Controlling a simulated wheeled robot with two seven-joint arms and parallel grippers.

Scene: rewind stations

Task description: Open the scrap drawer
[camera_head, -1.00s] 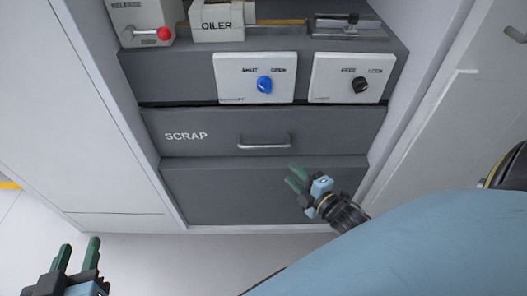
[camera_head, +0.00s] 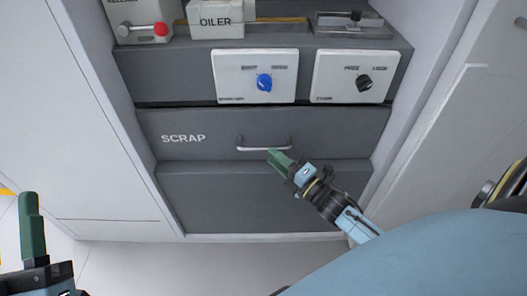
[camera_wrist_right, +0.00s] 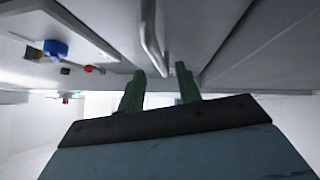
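The scrap drawer (camera_head: 212,121) is the dark grey front marked SCRAP in the head view, and it looks shut. Its silver bar handle (camera_head: 264,148) also shows in the right wrist view (camera_wrist_right: 150,38). My right gripper (camera_head: 276,160) is at the handle's lower edge. In the right wrist view its two green fingers (camera_wrist_right: 160,75) are apart, with the handle's near end showing between the tips. I cannot tell whether they touch it. My left gripper (camera_head: 30,200) is at the lower left, away from the cabinet; only one finger shows clearly.
Above the drawer are a white panel with a blue knob (camera_head: 264,83) and one with a black knob (camera_head: 364,83). The oiler (camera_head: 215,20) and the release box (camera_head: 142,28) stand on the shelf. A plain grey panel (camera_head: 235,200) lies below. Pale walls flank the cabinet.

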